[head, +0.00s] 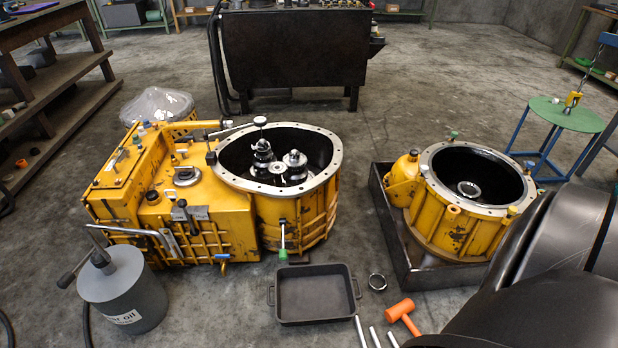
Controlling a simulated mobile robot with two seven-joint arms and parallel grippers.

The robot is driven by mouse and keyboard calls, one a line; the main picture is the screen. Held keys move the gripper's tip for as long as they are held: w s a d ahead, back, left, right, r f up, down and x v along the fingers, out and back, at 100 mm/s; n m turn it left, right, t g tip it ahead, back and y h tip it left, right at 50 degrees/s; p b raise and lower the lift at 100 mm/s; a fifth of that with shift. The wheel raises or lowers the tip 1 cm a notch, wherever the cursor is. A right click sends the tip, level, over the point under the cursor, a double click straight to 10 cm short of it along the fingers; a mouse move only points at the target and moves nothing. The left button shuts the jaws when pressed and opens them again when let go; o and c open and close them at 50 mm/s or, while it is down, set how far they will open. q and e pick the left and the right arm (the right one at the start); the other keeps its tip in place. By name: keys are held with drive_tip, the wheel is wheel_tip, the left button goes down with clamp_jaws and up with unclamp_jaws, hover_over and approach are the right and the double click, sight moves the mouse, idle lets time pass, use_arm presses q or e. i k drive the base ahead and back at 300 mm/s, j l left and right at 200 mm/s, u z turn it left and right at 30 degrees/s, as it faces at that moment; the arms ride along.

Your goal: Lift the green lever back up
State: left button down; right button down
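A lever with a green knob (283,254) is on the front of the large yellow transmission housing (230,220), below its round flanged opening. Its pale shaft (283,234) hangs downward, with the green end at the bottom, close to the floor. Nothing of mine touches it. Neither of my grippers is in view. A large black, rounded part of my own body fills the lower right corner.
A black tray (312,314) lies in front of the lever. A grey oil can (128,290) stands at left. A second yellow housing (452,226) sits in a dark metal tray (386,212).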

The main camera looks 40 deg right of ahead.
sight(283, 252)
drive_tip(key=i+z, duration=0.1)
drive_tip(key=z, duration=0.35)
drive_tip(key=i+j+z, duration=0.1)
drive_tip(key=z, duration=0.3)
drive_tip(key=i+j+z, duration=0.1)
drive_tip(key=z, duration=0.35)
drive_tip(key=j+z, duration=0.25)
drive_tip(key=z, duration=0.2)
drive_tip(key=i+j+z, duration=0.1)
drive_tip(key=z, duration=0.35)
drive_tip(key=j+z, duration=0.4)
drive_tip(key=i+j+z, duration=0.1)
drive_tip(key=z, duration=0.35)
drive_tip(key=j+z, duration=0.7)
drive_tip(key=j, duration=0.15)
drive_tip(key=j+z, duration=0.35)
drive_tip(key=k+j, duration=0.05)
